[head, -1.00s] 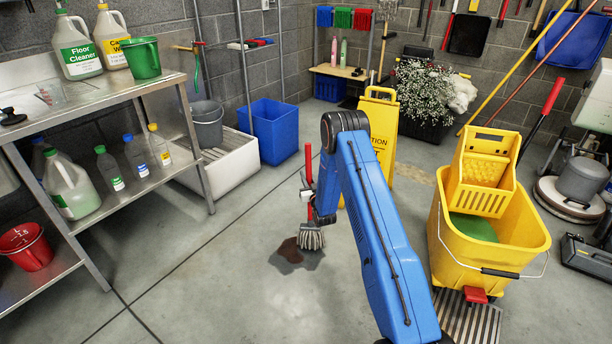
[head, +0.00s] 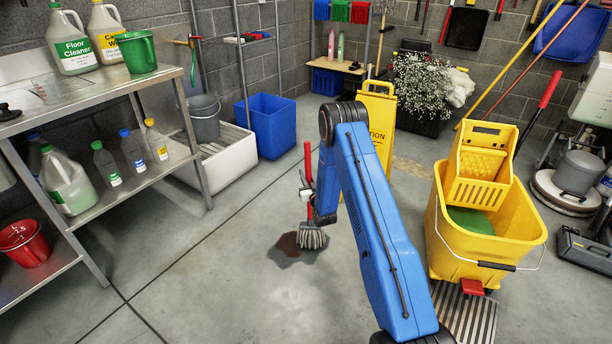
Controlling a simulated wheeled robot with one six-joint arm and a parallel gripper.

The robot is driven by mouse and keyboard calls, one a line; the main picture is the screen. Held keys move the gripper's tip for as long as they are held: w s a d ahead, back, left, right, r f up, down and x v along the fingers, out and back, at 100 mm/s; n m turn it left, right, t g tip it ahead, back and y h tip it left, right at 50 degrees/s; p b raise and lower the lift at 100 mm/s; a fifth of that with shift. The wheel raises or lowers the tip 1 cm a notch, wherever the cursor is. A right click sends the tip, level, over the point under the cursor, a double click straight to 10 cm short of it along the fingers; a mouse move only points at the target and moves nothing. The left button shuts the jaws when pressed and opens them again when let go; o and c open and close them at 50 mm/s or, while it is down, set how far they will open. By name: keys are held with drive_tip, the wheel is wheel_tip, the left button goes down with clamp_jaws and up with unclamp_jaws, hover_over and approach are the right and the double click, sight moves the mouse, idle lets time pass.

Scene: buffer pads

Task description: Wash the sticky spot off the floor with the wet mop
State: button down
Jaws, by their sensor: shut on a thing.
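The sticky spot (head: 288,245) is a dark red-brown patch on the grey floor, with a darker wet-looking area along its lower edge. The mop (head: 312,238) has a red handle and a grey strand head. Its head rests at the right edge of the spot and hides part of it. My gripper (head: 308,196) is shut on the mop's handle, which stands nearly upright. My blue arm reaches down from the right and partly hides the gripper, so the fingers are small and hard to make out.
A yellow mop bucket with wringer (head: 485,230) stands at the right by a floor grate (head: 466,312). A yellow caution sign (head: 378,125) stands behind my arm. A metal shelf (head: 95,215) is at the left, with a blue bin (head: 268,125) behind. Floor left of the spot is clear.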

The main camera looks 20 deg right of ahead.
drive_tip(key=shift+r, duration=3.65)
drive_tip(key=s+a+f, duration=0.2)
drive_tip(key=s+a, duration=0.1)
drive_tip(key=a, duration=0.5)
drive_tip(key=s+a+f+n+t+y, duration=0.1)
drive_tip(key=s+a+f, duration=0.2)
drive_tip(key=a, duration=0.6)
drive_tip(key=shift+s+f+y, duration=0.2)
drive_tip(key=shift+s+y, duration=0.1)
drive_tip(key=shift+s, duration=0.15)
drive_tip(key=shift+f+t, duration=0.3)
drive_tip(key=shift+f, duration=0.55)
drive_tip(key=shift+d, duration=0.1)
